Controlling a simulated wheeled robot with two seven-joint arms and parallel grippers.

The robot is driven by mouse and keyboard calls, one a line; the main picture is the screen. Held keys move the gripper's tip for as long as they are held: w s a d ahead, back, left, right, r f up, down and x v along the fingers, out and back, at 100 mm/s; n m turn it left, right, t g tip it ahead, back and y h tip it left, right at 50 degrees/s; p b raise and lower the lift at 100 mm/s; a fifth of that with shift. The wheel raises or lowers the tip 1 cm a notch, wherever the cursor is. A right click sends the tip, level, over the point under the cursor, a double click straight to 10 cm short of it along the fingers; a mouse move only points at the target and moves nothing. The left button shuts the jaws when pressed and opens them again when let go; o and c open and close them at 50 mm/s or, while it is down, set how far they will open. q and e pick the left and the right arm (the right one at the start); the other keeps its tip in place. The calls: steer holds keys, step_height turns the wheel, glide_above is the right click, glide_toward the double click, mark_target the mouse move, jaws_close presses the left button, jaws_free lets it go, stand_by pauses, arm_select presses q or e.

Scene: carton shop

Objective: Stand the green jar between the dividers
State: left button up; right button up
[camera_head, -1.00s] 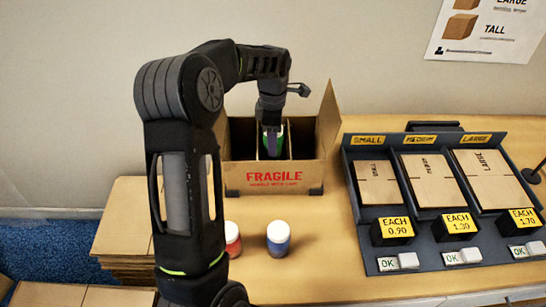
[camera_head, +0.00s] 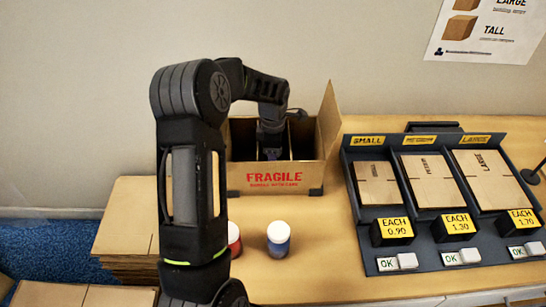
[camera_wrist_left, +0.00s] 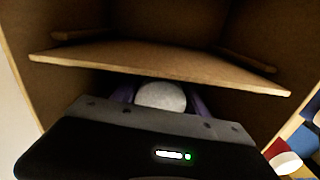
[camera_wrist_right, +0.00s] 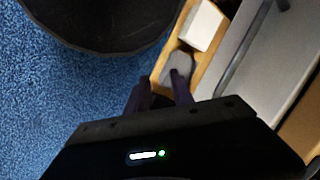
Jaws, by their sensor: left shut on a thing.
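The open FRAGILE carton (camera_head: 276,178) stands upright on the counter against the wall, with dividers inside. My left gripper (camera_head: 271,152) reaches down into its middle compartment. In the left wrist view, my left gripper (camera_wrist_left: 162,98) is shut on the green jar, whose pale round lid (camera_wrist_left: 160,96) shows between the fingers. A cardboard divider (camera_wrist_left: 160,64) lies just beyond the lid. The jar's green body is hidden, and I cannot see whether its base touches the carton floor. My right gripper (camera_wrist_right: 160,95) is open and empty, above the floor area beside the counter.
A blue jar (camera_head: 278,240) and a partly hidden red jar (camera_head: 234,240) stand in front of the carton. Flat cardboard (camera_head: 125,222) is stacked at left. A dark sorting rack (camera_head: 435,240) stands at right. The carton's right flap (camera_head: 328,120) sticks up.

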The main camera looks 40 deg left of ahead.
arm_select(q)
steer(key=shift+f, duration=0.1)
steer(key=o, duration=1.6)
steer(key=shift+c, duration=0.2)
step_height(320, 180, up, 12)
steer(key=shift+r+b, duration=0.15)
steer(key=shift+b, duration=0.25)
